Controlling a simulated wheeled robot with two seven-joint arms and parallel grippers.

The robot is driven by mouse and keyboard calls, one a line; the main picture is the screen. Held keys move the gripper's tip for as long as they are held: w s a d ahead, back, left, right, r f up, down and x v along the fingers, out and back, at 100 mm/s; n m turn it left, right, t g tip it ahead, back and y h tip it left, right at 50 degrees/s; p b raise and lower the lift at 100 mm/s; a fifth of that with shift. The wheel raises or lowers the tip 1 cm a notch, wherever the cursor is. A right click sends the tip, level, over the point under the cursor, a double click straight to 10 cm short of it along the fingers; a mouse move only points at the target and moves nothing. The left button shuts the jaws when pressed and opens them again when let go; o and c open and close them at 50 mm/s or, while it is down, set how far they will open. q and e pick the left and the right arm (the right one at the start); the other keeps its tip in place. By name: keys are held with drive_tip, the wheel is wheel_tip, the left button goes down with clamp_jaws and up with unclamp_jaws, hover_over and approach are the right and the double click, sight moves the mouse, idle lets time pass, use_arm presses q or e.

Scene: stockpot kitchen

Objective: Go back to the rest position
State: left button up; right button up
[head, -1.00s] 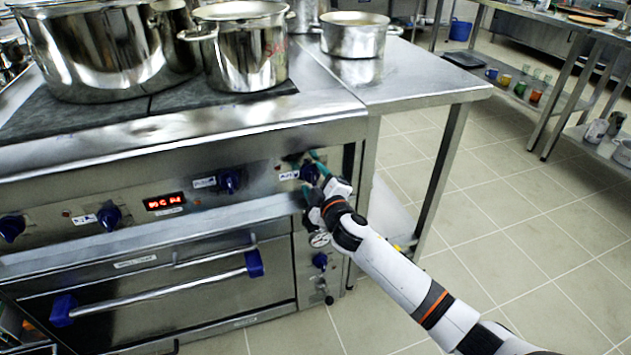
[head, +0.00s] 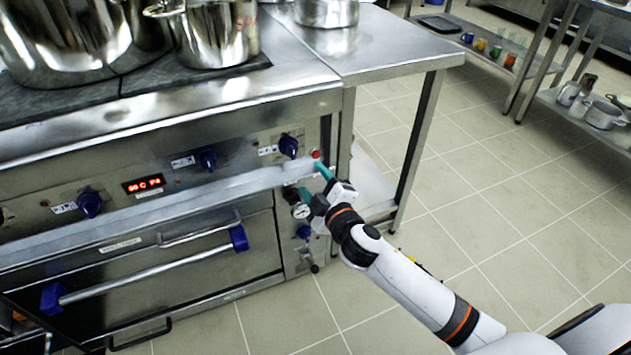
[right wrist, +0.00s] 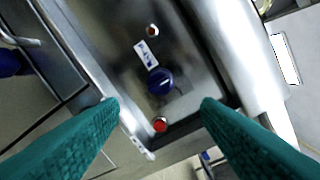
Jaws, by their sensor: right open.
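My right gripper (head: 314,182) is just in front of the right end of the stove's front panel, with its teal fingers towards it. The right wrist view shows the same gripper (right wrist: 162,103) with fingers wide apart and nothing between them. A blue knob (head: 288,146) on the panel stands clear of the fingers, up and left of them in the head view. The knob (right wrist: 160,81) is also ahead of the fingers in the right wrist view, beside a red button (right wrist: 160,124). My left gripper is not in view.
The stove's front rail (head: 150,205) and the oven handle (head: 150,277) stick out near my right arm. Large steel pots (head: 215,35) stand on top. A steel side table (head: 390,50) is at the right. The tiled floor (head: 510,220) beyond it is open.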

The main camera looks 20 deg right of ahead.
drive_tip(key=shift+s, duration=0.15)
idle(0.3)
